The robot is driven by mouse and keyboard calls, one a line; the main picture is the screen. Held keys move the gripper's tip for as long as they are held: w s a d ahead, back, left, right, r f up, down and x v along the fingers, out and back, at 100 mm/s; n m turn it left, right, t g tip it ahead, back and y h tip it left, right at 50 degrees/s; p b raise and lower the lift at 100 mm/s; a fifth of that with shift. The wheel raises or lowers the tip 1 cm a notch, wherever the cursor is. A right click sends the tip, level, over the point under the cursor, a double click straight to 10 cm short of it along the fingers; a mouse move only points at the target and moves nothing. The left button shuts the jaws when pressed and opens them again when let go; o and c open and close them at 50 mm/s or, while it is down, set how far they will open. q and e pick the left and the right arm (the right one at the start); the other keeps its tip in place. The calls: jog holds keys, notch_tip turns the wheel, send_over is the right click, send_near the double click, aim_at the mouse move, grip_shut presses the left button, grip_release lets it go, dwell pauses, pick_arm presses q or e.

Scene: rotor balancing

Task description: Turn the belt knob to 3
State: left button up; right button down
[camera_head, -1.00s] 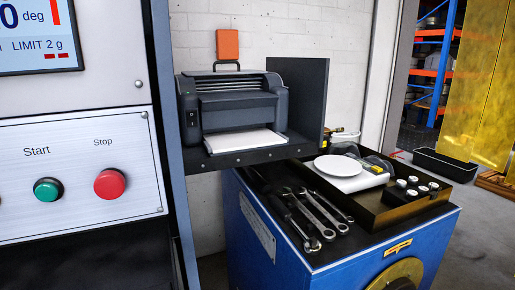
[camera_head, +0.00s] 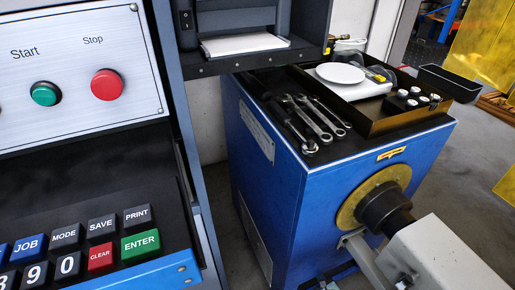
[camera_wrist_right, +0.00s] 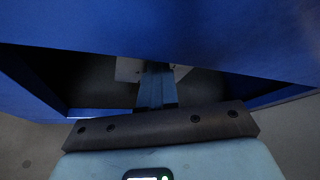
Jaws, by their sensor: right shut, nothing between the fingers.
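I cannot make out a belt knob or a figure 3 on any dial in either view. The head view shows a control panel with a green Start button (camera_head: 45,93) and a red Stop button (camera_head: 107,84). My right gripper (camera_wrist_right: 157,72) shows in the right wrist view, shut and empty, in front of a dark opening between blue surfaces (camera_wrist_right: 160,25). A small grey piece (camera_wrist_right: 128,69) lies partly hidden behind its fingers.
A keypad (camera_head: 100,258) sits below the panel. A blue cabinet (camera_head: 330,210) carries wrenches (camera_head: 312,118) and a dark tray (camera_head: 398,123) with a white plate (camera_head: 340,73). A brass disc with a black shaft (camera_head: 384,208) meets a grey housing (camera_head: 440,258). Floor is visible at right.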

pick_arm(q)
jog(key=shift+s, duration=0.1)
pick_arm(e)
jog(key=shift+d, duration=0.25)
jog(key=shift+r, duration=0.1)
dwell(0.3)
pick_arm(q)
notch_tip(320, 180, up, 4)
jog(key=p, duration=0.4)
jog(key=shift+s, duration=0.15)
pick_arm(e)
jog(key=s, duration=0.1)
jog(key=s+d, duration=0.1)
jog(key=s, duration=0.1)
jog(key=s+d, duration=0.1)
jog(key=s, duration=0.1)
jog(key=shift+s+r, duration=0.25)
jog(key=shift+r, duration=0.05)
